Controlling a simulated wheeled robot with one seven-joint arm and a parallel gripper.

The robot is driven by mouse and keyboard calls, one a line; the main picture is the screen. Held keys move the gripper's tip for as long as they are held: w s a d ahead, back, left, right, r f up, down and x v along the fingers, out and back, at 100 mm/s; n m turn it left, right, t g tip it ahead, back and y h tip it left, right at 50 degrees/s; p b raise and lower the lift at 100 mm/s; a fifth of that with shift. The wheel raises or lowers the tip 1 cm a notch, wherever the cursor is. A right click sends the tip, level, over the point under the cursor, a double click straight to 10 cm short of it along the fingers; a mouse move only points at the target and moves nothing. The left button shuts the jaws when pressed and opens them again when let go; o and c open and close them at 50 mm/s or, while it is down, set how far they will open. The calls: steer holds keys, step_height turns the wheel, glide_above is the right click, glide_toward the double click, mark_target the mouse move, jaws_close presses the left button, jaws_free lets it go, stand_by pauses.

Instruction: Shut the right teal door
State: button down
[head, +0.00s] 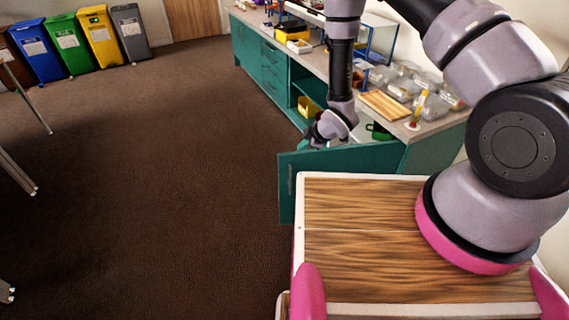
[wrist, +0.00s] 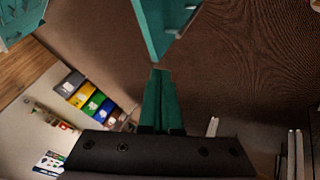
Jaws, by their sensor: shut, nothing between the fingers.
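The right teal door (head: 345,160) stands open, swung out from the teal cabinet towards my base in the head view. Its outer end with a handle (head: 291,180) points left. In the wrist view the door (wrist: 152,22) comes down from the top, with its handle (wrist: 181,24) on the right. My gripper (head: 318,138) is just behind the door's top edge in the head view, so its tips are partly hidden. In the wrist view its fingers (wrist: 161,76) are together and empty, close below the door's corner. I cannot tell whether they touch it.
The cabinet's opening shows a yellow bin (head: 308,107). The countertop holds a wooden board (head: 385,105), clear containers (head: 405,85) and other items. My wooden-topped base is close to the door. Coloured waste bins (head: 72,44) stand far left. The brown floor (head: 170,150) is clear.

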mark_target(284, 163)
steer(key=s+a+f+n, duration=0.1)
steer(key=s+f+n, duration=0.1)
steer(key=s+f, duration=0.25)
steer(key=shift+g+y, duration=0.3)
steer(key=w+a+f, duration=0.1)
steer(key=w+f, duration=0.1)
steer(key=w+a+f, duration=0.2)
steer(key=w+f, duration=0.1)
steer(key=w+a+f, duration=0.2)
steer(key=f, duration=0.1)
steer(key=shift+w+a, duration=0.15)
steer(key=shift+w, duration=0.05)
steer(key=shift+w+a+m, duration=0.15)
steer(key=shift+w+m, duration=0.15)
steer(key=shift+w, duration=0.3)
